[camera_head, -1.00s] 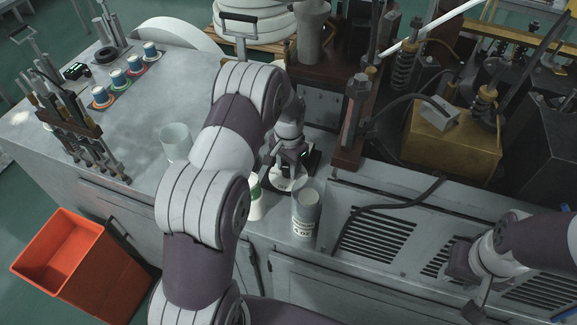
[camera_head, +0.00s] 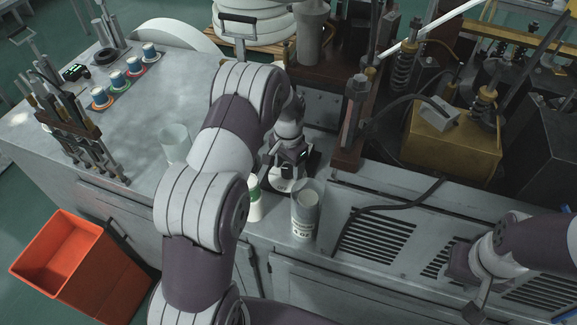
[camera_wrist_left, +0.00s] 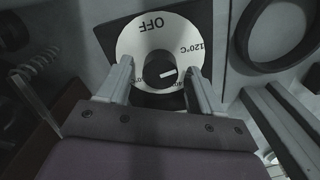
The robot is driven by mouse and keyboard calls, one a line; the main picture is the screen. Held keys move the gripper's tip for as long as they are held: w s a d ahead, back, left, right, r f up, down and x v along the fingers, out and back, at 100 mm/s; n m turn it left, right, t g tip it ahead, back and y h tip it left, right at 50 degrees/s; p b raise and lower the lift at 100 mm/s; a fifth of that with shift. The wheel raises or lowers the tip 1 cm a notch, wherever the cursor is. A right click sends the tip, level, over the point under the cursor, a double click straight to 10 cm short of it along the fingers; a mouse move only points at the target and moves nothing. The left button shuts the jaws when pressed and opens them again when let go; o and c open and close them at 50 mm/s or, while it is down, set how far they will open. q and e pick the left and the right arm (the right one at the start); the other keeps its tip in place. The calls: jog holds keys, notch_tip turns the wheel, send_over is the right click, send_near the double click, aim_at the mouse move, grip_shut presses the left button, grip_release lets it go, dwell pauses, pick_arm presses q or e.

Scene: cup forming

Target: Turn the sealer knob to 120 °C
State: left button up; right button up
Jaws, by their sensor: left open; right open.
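The sealer knob (camera_wrist_left: 161,69) is dark and sits in the middle of a white dial (camera_wrist_left: 146,35) in the left wrist view. Its white mark points right and slightly up, below the "120°C" print at the dial's right. "OFF" is at the top; lower print is partly hidden by the fingers. The dial's edge also shows in the head view (camera_head: 279,186). My left gripper (camera_wrist_left: 158,68) is open, one finger on each side of the knob; I cannot tell whether they touch it. It also shows in the head view (camera_head: 284,165). My right gripper (camera_head: 467,290) is open at the lower right, away from the dial.
A clear cup (camera_head: 306,212) and a white-green bottle (camera_head: 255,205) stand near the dial. A translucent cup (camera_head: 175,142) is left of my left arm. A tool rack (camera_head: 75,125) and several small cups stand further left. An orange bin (camera_head: 65,255) is on the floor.

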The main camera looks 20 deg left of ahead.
pick_arm(q)
notch_tip(320, 180, up, 8)
jog(key=shift+r+b, duration=0.15)
jog(key=shift+b, duration=1)
notch_tip(320, 180, up, 4)
jog(key=p, duration=0.2)
send_over(289, 168)
